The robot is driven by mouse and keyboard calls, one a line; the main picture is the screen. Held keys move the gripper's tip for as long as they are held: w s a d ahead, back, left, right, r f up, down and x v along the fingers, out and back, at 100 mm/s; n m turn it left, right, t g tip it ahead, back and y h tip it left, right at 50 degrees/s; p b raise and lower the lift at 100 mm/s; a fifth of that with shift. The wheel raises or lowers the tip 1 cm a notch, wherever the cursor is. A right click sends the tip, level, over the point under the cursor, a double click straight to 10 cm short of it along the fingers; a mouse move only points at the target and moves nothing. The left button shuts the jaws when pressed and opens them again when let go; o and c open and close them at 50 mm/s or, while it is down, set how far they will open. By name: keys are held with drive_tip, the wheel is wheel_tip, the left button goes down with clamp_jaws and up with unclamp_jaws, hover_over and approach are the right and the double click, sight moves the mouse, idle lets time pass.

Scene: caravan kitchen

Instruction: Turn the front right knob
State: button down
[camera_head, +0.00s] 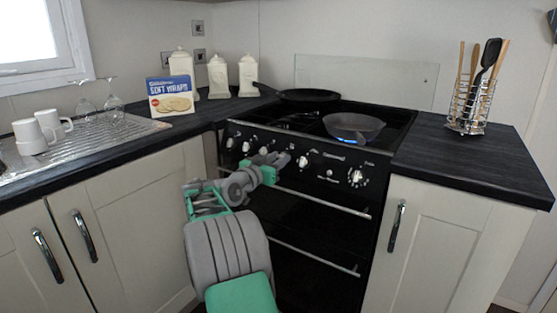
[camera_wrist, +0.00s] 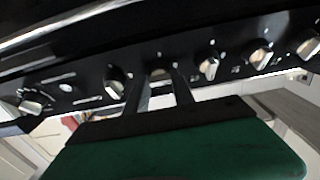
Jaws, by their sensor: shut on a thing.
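The black stove (camera_head: 300,200) has a row of silver knobs along its front panel. My gripper (camera_head: 283,159) reaches the panel near the middle of the row. In the wrist view, its two fingers close around one knob (camera_wrist: 160,71), which they partly hide. A neighbouring knob (camera_head: 303,161) stands free just to the right; it also shows in the wrist view (camera_wrist: 115,80). A large dial knob (camera_head: 356,177) is at the far right. A blue flame (camera_head: 348,141) burns under the pan (camera_head: 354,126) on the front right burner.
Two oven door handles (camera_head: 316,203) run across the stove below the knobs. A flat black pan (camera_head: 308,95) is at the back left. A utensil rack (camera_head: 472,106) stands on the right counter, and a wraps box (camera_head: 170,97) on the left.

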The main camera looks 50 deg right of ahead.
drive_tip(key=shift+n+p, duration=0.3)
drive_tip(key=shift+n, duration=0.1)
drive_tip(key=shift+s+r+n+t+p, duration=0.1)
drive_tip(key=shift+r+n+t+p, duration=0.1)
drive_tip(key=shift+n+t+p, duration=0.4)
drive_tip(key=n+t+p, duration=0.1)
drive_tip(key=n, duration=0.1)
drive_tip(key=n+t+y+p, duration=0.1)
drive_tip(key=n+p, duration=0.1)
drive_tip(key=n, duration=0.1)
drive_tip(key=shift+s+r+p, duration=0.1)
drive_tip(key=shift+s+p, duration=0.05)
drive_tip(key=shift+p, duration=0.15)
drive_tip(key=shift+f+n+t+y+p, duration=0.2)
drive_tip(key=shift+n+t+y+p, duration=0.3)
drive_tip(key=shift+n+p, duration=0.75)
drive_tip(key=shift+n, duration=0.25)
drive_tip(key=c, duration=1.1)
unclamp_jaws()
